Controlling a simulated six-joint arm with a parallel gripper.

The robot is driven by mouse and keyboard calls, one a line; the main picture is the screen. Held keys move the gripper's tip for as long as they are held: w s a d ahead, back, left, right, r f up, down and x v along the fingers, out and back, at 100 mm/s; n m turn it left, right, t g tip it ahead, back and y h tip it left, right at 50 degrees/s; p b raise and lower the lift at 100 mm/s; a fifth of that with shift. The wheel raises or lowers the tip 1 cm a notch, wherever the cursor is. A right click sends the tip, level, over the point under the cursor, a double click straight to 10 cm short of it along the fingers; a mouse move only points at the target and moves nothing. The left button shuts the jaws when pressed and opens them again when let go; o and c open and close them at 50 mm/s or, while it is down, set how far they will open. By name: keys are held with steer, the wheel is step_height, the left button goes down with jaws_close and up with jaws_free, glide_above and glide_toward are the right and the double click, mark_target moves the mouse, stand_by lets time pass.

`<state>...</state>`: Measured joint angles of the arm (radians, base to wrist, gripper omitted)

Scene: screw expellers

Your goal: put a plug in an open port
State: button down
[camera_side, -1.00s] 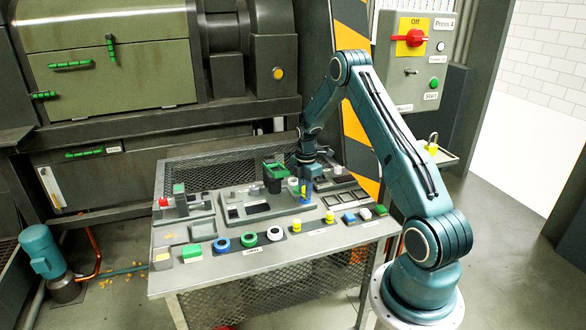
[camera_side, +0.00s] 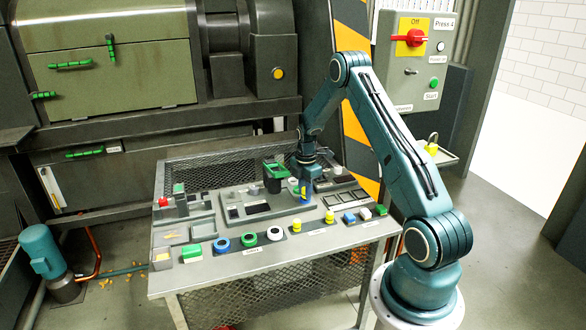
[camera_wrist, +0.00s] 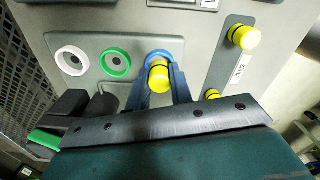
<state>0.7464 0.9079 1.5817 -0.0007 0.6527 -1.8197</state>
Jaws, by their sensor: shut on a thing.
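My gripper (camera_wrist: 158,82) is shut on a yellow plug (camera_wrist: 158,72), its blue fingers on either side of it. The plug is at the blue-ringed port (camera_wrist: 161,53) on a grey panel; I cannot tell whether it is seated or just above. The green-ringed port (camera_wrist: 115,64) and white-ringed port (camera_wrist: 72,60) stand to the left with dark openings and no plug. Two more yellow plugs (camera_wrist: 243,37) sit on a dark labelled strip to the right, one partly hidden by my gripper. In the side view my gripper (camera_side: 306,190) points down over the bench; the port beneath is largely hidden.
A green-topped holder (camera_side: 274,170) stands close left of my gripper. A switch panel (camera_side: 415,60) is behind the arm.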

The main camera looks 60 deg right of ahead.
steer(key=c, duration=2.2)
jaws_free()
steer(key=shift+s+a+f, duration=0.1)
steer(key=shift+s+f, duration=0.05)
steer(key=shift+f, duration=1)
steer(key=c, duration=1.4)
jaws_free()
steer(key=shift+o, duration=1.9)
steer(key=shift+s, duration=0.1)
steer(key=shift+r, duration=0.1)
steer(key=shift+c, duration=0.3)
steer(key=shift+r, duration=0.35)
steer(key=shift+c, duration=0.9)
steer(key=o, duration=0.4)
steer(key=shift+r, duration=0.45)
steer(key=shift+w+r, duration=0.15)
steer(key=shift+r, duration=0.55)
steer(key=shift+w+r, duration=0.1)
steer(key=shift+r, duration=2.95)
